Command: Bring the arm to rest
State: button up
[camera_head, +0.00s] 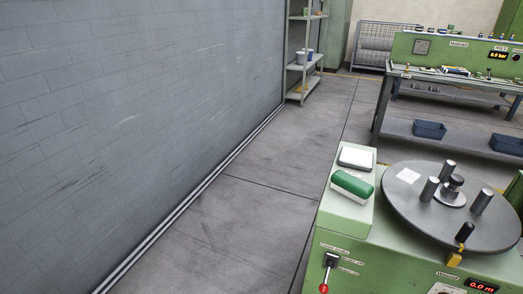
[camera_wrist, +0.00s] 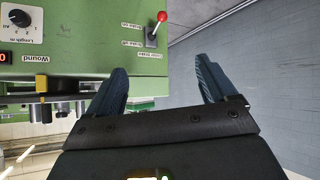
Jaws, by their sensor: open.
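My gripper (camera_wrist: 160,80) shows in the wrist view with its two dark blue fingers spread wide apart. Nothing is between the fingers. The green machine (camera_wrist: 95,55) lies beyond the left finger, with a red-tipped lever (camera_wrist: 154,33) and a black dial. The wrist picture shows the scene turned over. My arm and gripper do not show in the head view. There, the same kind of lever (camera_head: 327,270) is on the front of the green machine (camera_head: 400,262) at the lower right.
A grey block wall (camera_head: 140,100) runs along the left. Bare floor (camera_head: 245,200) lies between it and the machine. A round plate (camera_head: 460,215) with upright pins and a green-and-white object (camera_head: 351,186) sit on the machine. A shelf (camera_head: 303,60) and workbench (camera_head: 455,90) stand behind.

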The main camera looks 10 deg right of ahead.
jog(key=s+a+r+t, duration=0.2)
jog(key=s+r, duration=0.7)
jog(key=s+a+r+t, duration=0.2)
jog(key=s+r, duration=0.7)
jog(key=shift+a+m+t+y, duration=0.15)
jog(key=shift+m+t+y, duration=0.15)
jog(key=shift+m+y, duration=0.1)
jog(key=shift+s, duration=0.1)
